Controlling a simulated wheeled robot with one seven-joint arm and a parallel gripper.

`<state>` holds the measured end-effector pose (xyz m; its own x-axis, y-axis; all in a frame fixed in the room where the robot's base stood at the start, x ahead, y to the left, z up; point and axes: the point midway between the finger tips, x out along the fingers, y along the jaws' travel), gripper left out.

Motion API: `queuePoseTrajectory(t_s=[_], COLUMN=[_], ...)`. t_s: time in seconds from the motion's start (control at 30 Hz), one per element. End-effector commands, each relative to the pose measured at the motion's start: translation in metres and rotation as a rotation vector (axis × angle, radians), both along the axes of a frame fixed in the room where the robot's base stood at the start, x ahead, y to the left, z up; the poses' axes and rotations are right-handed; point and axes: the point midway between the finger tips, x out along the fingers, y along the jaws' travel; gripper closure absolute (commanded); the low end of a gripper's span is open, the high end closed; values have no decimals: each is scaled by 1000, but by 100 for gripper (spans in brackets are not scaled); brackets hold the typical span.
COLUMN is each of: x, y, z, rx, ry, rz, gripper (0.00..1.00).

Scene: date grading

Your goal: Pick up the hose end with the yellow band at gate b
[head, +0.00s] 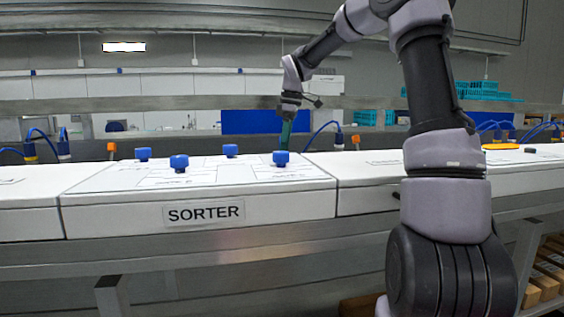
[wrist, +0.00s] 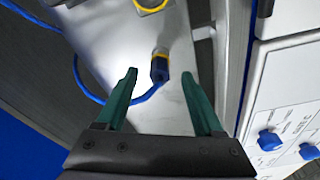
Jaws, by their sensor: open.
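In the wrist view, a blue hose end (wrist: 160,70) with a yellow band rests on a pale ledge, with its blue hose (wrist: 90,95) curving away left. It sits between the fingertips of my gripper (wrist: 160,75) in the picture, with gaps on both sides; whether it is at finger depth I cannot tell. My gripper is open and empty. In the head view my gripper (head: 286,130) points down behind the sorter (head: 150,213), and the hose end there is hidden or too small to identify. No readable gate b label shows.
The sorter top carries several blue knobs (head: 179,162), two of them also in the wrist view (wrist: 269,141). Other hose ends (head: 63,146) stand behind the bench at left. A yellow ring (wrist: 151,6) lies at the wrist view's top edge. A pale wall (wrist: 232,60) stands right of my fingers.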

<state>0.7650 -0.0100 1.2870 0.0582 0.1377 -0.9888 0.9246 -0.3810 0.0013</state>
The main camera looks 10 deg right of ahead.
Motion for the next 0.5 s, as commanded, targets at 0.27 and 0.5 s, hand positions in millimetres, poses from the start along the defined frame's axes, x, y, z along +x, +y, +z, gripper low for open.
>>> queuePoseTrajectory(t_s=[0.27,0.5], x=[4,4], y=[9,10], z=[-40,-46], rx=[2,0], ry=[4,1], rz=[0,-1], gripper=[31,31])
